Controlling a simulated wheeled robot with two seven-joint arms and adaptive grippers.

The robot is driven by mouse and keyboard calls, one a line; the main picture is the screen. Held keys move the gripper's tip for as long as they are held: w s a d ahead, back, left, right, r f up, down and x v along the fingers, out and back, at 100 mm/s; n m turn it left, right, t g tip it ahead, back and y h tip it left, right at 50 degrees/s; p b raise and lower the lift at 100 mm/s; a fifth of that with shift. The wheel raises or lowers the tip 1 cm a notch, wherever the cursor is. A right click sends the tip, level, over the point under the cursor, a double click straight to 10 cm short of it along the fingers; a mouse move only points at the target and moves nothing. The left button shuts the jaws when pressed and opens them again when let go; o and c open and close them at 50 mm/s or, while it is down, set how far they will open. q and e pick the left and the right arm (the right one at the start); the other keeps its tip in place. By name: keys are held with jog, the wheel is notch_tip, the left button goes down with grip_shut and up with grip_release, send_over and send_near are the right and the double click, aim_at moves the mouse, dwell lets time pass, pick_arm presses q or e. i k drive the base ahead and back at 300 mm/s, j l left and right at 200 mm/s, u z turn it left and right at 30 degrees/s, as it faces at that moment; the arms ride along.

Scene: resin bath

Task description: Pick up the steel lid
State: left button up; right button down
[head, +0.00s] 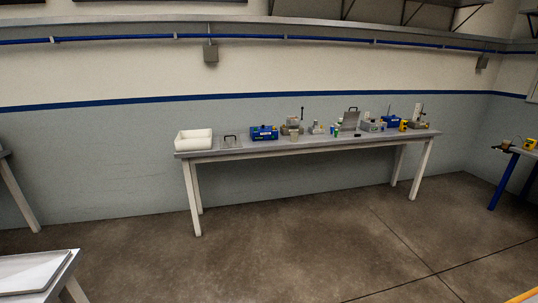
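A long workbench (300,145) stands against the far wall, well away from me. A grey metal plate with a small handle on top (350,120) stands tilted up among the items right of the bench's middle; it looks like a steel lid. A flat, pale item with a dark handle (231,142) lies near the bench's left end; it may also be a lid, but it is too small to tell. Neither of my grippers is in view.
On the bench are a white bin (194,139), a blue box (264,133), a clear beaker (294,135) and several small devices. A table corner with a tray (30,272) is at lower left. A blue-legged table (508,172) is at right. The floor between is clear.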

aim_at(226, 140)
jog(key=i, duration=1.9)
jog(key=i+l+u, duration=0.1)
jog(key=i, duration=1.8)
